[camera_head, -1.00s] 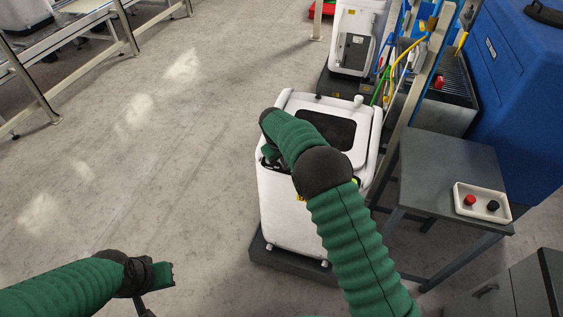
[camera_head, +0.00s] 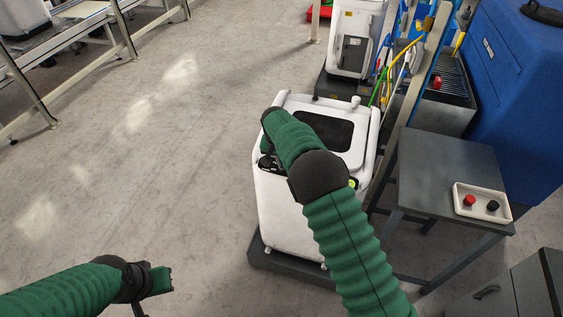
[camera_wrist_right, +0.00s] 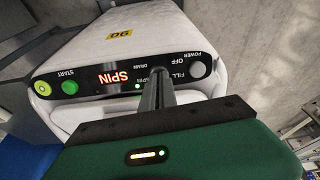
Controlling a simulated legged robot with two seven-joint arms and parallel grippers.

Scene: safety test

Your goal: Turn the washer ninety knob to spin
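The white washer (camera_head: 286,218) stands on a dark base, with a yellow 90 label (camera_wrist_right: 124,34). In the right wrist view its control panel is upside down, and the red display (camera_wrist_right: 115,76) reads SPIN. A small green light (camera_wrist_right: 137,87) is lit beside the SPIN label. My right gripper (camera_wrist_right: 158,82) reaches the panel among the FILL, OFF, DRAIN and SPIN labels. Its narrow fingers lie close together and hide the knob there, so its grip is unclear. My left gripper (camera_head: 160,281) hangs over the floor at lower left, away from the washer; its opening is unclear.
A grey table (camera_head: 445,165) with a white tray (camera_head: 472,212) stands right of the washer. Open floor lies left.

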